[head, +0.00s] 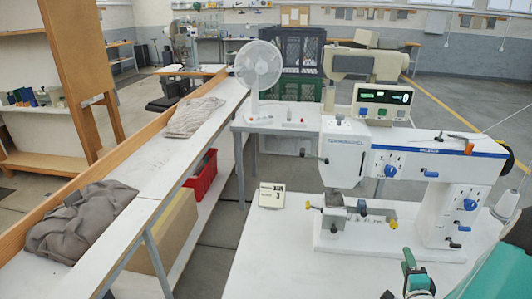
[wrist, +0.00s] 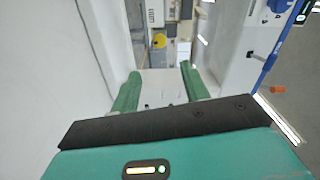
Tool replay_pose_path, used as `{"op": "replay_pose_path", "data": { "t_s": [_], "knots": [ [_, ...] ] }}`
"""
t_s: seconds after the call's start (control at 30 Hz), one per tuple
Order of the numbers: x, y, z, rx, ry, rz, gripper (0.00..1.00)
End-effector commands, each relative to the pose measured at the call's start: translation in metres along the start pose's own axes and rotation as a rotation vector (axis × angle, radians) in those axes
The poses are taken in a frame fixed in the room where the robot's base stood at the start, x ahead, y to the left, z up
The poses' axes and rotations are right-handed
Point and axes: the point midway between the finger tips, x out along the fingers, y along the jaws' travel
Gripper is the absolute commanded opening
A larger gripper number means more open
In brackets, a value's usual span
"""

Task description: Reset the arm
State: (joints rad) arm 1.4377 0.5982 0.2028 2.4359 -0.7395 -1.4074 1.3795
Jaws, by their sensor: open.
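My gripper (wrist: 160,72) shows in the wrist view with its two green fingers apart and nothing between them. In the head view part of my green and teal arm end (head: 418,282) shows at the bottom right corner, in front of the white machine (head: 415,160); the rest is cut off by the frame. The machine has blue knobs and a blue stripe and stands on the white table (head: 290,262). In the wrist view a white surface with a blue edge (wrist: 278,55) is close on the right, and a small yellow disc (wrist: 157,40) lies beyond the fingers.
A white fan (head: 258,70) and a display box (head: 382,102) stand behind. A long bench at left holds a dark cloth (head: 80,222) and a lighter cloth (head: 193,117). A red bin (head: 201,175) sits below.

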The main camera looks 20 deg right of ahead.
Motion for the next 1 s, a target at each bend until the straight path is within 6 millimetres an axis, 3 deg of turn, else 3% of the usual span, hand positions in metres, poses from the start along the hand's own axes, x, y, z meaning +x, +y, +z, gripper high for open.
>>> {"op": "replay_pose_path", "data": {
  "t_s": [0.23, 0.4, 0.6, 0.77, 1.0],
  "knots": [
    [0.015, -0.011, 0.016, -0.108, -0.042, 0.056, 0.46],
    [0.041, -0.040, 0.057, -0.377, -0.137, 0.190, 0.46],
    [0.050, -0.085, 0.111, -0.695, -0.251, 0.328, 0.46],
    [0.037, -0.125, 0.155, -0.906, -0.351, 0.409, 0.46],
    [-0.019, -0.183, 0.222, -1.157, -0.556, 0.476, 0.46]
  ]
}}
